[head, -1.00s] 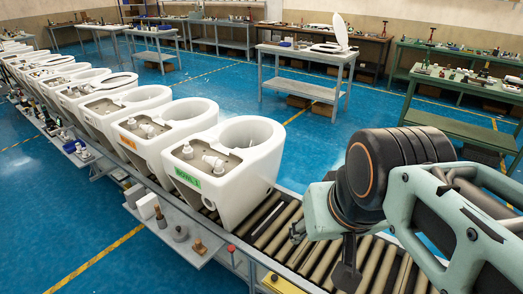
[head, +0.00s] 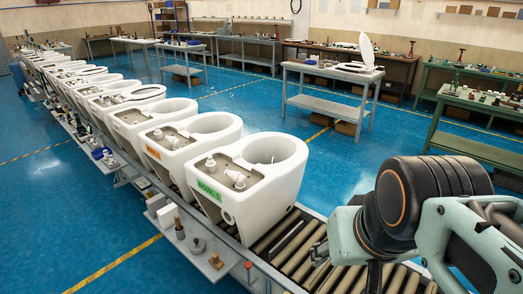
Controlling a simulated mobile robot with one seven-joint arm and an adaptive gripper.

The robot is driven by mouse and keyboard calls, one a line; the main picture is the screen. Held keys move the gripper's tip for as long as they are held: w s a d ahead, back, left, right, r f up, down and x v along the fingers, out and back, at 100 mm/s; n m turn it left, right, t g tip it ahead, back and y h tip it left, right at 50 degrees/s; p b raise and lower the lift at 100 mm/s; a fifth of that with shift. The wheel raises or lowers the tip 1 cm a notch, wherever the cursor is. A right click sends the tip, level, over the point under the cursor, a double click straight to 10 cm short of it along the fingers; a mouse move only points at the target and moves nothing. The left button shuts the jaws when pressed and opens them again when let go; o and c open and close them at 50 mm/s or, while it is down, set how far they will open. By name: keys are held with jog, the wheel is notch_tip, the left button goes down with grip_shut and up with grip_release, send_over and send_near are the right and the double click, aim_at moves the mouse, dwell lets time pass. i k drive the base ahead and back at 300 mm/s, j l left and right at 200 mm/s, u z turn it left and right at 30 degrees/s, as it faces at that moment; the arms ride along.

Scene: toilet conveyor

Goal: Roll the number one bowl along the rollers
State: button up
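The number one bowl (head: 262,206) is a white ceramic toilet bowl with a green label reading "BOWL 1" (head: 209,190). It stands upright at the near end of a row of bowls on the rollers (head: 282,238). White fittings sit on its rear deck. My gripper (head: 346,266) is at the lower right, over the bare rollers and to the right of the bowl. Its dark fingers look spread apart with nothing between them. A gap shows between the nearer finger and the bowl. My wrist hides part of the gripper.
Several more white bowls stand close behind, the nearest with an orange label (head: 152,152). A side shelf (head: 214,262) with small parts and a red button (head: 248,265) lines the conveyor's left. A grey table (head: 330,75) and green benches (head: 470,100) stand beyond open blue floor.

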aim_at(253, 182)
jog(key=j, duration=0.55)
jog(key=k+j, duration=0.1)
jog(key=j, duration=0.45)
jog(key=i+j+z, duration=0.2)
jog(key=i+j, duration=0.4)
jog(key=j, duration=0.1)
